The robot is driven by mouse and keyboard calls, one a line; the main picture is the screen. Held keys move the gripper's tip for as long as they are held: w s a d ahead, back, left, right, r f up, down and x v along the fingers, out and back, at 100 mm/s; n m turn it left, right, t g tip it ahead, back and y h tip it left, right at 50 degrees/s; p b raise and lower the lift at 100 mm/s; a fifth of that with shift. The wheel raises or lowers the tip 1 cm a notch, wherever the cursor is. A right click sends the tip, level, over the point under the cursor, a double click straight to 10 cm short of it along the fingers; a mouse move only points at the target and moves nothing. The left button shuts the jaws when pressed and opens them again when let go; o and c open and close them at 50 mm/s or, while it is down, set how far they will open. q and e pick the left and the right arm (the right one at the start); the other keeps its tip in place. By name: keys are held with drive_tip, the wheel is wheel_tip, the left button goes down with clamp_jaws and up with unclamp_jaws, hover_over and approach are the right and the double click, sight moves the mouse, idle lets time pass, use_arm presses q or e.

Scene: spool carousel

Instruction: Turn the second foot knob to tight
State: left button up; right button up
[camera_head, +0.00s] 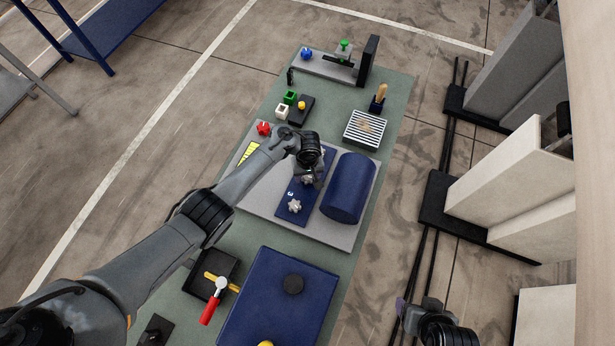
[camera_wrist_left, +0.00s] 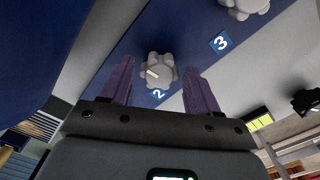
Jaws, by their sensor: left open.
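The foot knob numbered 2 (camera_wrist_left: 158,70) is a pale lobed knob on a blue strip, with a white pointer mark on its face. In the left wrist view it shows between the two purple fingers of my left gripper (camera_wrist_left: 158,85), which is open. Whether the fingers touch it I cannot tell. A second lobed knob, numbered 3 (camera_wrist_left: 243,6), sits further along the strip. In the head view my left gripper (camera_head: 309,172) is over the blue strip (camera_head: 284,213) and partly hides a knob; another knob (camera_head: 294,206) is clear. My right gripper (camera_head: 430,308) hangs at the lower right, away from the bench.
A blue cylinder (camera_head: 349,188) lies right beside the strip on the grey plate (camera_head: 333,235). A blue slab (camera_head: 262,310) is at the near end. A striped block (camera_head: 364,130) stands beyond the cylinder.

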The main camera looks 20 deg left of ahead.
use_arm(q)
drive_tip(key=shift+f, duration=0.35)
drive_tip(key=c, duration=1)
drive_tip(key=shift+c, duration=0.2)
